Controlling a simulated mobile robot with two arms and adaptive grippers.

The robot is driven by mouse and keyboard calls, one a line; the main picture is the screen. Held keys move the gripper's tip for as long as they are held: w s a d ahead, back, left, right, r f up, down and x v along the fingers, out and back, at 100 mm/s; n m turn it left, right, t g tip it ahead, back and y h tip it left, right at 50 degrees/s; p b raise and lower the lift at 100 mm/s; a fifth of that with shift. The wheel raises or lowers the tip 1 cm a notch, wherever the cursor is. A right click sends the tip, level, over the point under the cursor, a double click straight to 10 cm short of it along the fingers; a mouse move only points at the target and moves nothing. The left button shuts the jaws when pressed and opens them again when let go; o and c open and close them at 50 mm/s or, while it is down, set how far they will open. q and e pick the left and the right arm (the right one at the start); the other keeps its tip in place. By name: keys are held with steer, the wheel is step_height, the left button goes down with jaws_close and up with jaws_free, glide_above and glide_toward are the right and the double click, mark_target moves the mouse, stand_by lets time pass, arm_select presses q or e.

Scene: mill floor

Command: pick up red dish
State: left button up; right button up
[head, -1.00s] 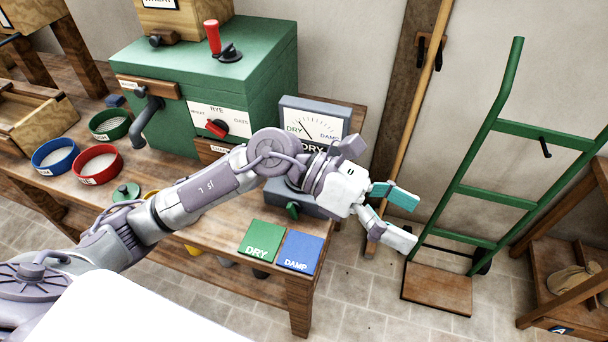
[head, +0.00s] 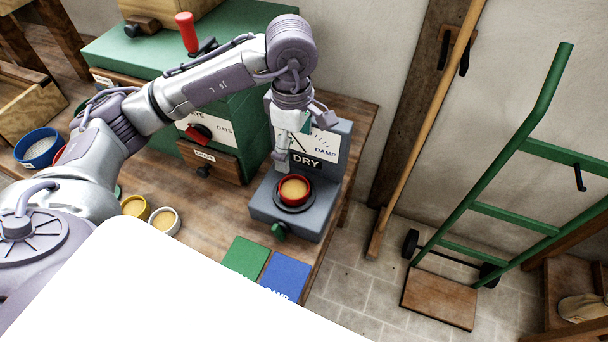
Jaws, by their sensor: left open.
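The small red dish (head: 294,203) holds tan grain. It sits on the dark round plate of the grey moisture meter (head: 262,211), whose dial panel shows the word DRY. My left gripper (head: 284,160) points down just behind and above the dish, in front of the dial. It is open and apart from the dish, with nothing seen between its fingers. One finger partly hides the other and part of the dial. My right gripper is out of view.
A green pad (head: 245,257) and a blue pad (head: 286,275) lie in front of the meter. A yellow dish (head: 134,213) and a white dish (head: 164,230) stand to the left. The green mill cabinet (head: 251,109) stands behind my arm. A green hand truck (head: 500,165) stands right.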

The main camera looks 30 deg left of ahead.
arm_select(q)
steer(key=p, duration=0.1)
glide_above(295, 193)
step_height(295, 193, down, 7)
steer(key=shift+s+r, duration=0.1)
steer(key=shift+s, duration=0.05)
steer(key=shift+f, duration=0.35)
steer(key=shift+f+p, duration=0.3)
steer(key=shift+f, duration=0.4)
step_height(295, 193, down, 4)
steer(key=shift+r+p, duration=0.2)
steer(key=shift+p, duration=0.1)
steer(key=shift+f, duration=0.3)
steer(key=shift+c, duration=0.5)
steer(key=c, duration=1.1)
steer(key=shift+c, duration=0.2)
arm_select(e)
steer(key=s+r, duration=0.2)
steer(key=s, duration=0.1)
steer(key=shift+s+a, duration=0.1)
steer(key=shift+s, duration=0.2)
arm_select(q)
steer(key=shift+r, duration=0.1)
